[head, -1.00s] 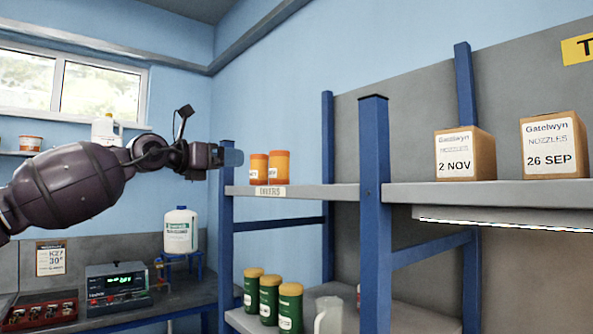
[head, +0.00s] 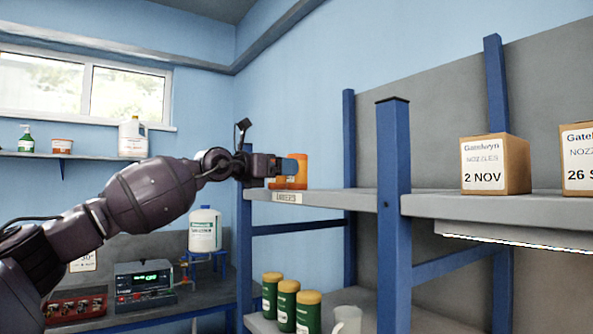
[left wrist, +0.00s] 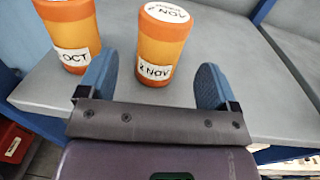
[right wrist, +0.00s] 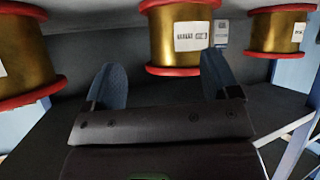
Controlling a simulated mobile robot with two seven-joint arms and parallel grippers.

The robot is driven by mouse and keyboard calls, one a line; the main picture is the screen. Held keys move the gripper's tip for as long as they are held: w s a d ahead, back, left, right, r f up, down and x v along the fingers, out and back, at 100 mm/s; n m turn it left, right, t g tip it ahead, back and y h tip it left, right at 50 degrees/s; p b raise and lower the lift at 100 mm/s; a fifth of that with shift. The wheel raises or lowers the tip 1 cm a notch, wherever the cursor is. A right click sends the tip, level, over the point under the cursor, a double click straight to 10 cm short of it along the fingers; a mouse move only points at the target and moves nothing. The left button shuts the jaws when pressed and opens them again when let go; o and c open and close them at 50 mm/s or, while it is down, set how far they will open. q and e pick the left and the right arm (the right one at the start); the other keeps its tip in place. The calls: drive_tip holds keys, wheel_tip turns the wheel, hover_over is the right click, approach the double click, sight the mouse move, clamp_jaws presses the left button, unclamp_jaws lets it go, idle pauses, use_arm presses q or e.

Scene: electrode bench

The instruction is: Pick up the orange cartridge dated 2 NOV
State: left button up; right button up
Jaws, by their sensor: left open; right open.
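The orange cartridge labelled 2 NOV (left wrist: 163,45) stands upright on the grey shelf in the left wrist view. It is ahead of and between the two blue fingers of my left gripper (left wrist: 155,88), which is open; its lower label is near the finger line. A second orange cartridge labelled OCT (left wrist: 70,35) stands to its left, just beyond the left finger. In the head view my left gripper (head: 285,166) partly covers the orange cartridges (head: 299,172). My right gripper (right wrist: 165,82) is open and empty, facing a gold spool with red flanges (right wrist: 180,38).
The shelf (head: 330,201) has a blue post (head: 393,215) right of the cartridges. A cardboard box, also marked 2 NOV (head: 495,165), stands further right. Green jars (head: 287,305) stand on the lower shelf. Bare shelf lies right of the cartridge (left wrist: 235,50).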

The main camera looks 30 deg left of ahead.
use_arm(q)
drive_tip(key=p+x, duration=0.1)
drive_tip(key=x, duration=0.3)
drive_tip(key=shift+w+d, duration=0.15)
drive_tip(key=shift+f, duration=0.1)
drive_tip(key=shift+c, duration=2)
drive_tip(key=c, duration=0.7)
use_arm(e)
drive_tip(key=shift+r, duration=0.9)
